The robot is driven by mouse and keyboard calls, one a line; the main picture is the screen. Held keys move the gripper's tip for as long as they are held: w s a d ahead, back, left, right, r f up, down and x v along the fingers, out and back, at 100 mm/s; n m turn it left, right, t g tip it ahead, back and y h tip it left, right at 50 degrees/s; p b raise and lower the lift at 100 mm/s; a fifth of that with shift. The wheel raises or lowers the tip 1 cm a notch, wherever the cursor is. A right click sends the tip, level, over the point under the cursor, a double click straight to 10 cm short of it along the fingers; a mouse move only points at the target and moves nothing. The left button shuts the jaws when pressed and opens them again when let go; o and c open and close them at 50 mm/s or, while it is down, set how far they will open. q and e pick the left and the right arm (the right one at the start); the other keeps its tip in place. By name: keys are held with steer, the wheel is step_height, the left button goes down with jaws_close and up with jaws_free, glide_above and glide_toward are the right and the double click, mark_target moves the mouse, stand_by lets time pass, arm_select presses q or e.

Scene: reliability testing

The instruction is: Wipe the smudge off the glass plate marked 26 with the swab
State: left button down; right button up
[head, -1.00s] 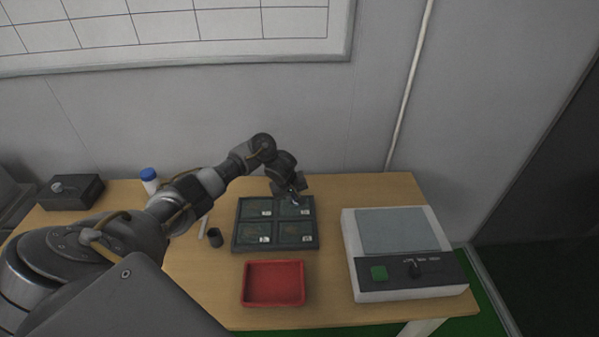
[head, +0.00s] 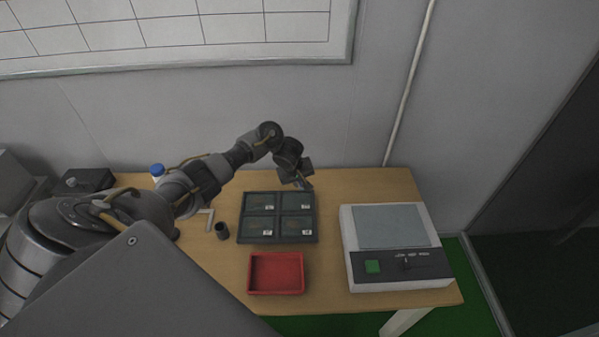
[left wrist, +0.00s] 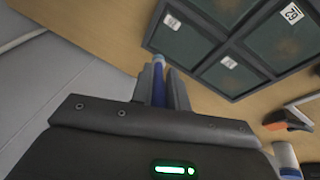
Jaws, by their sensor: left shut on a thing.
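A dark tray (head: 278,242) holds several dark glass plates with small white number labels. In the left wrist view one plate (left wrist: 288,46) has a brownish smudge, and a tilted label (left wrist: 292,12) is near it; I cannot read its number surely. My left gripper (head: 304,186) is just behind the tray's back right corner. In the left wrist view it is shut on a thin blue swab (left wrist: 158,85), which points away from the camera, beside the tray's edge. My right gripper is not in view.
A red bin (head: 276,291) stands in front of the tray. A white device (head: 398,285) with a green button is at the right. A blue-capped bottle (head: 157,171) and a black box (head: 90,180) are at the back left.

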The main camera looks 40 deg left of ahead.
arm_select(q)
steer(key=shift+r+p, duration=1.05)
steer(key=shift+r, duration=0.05)
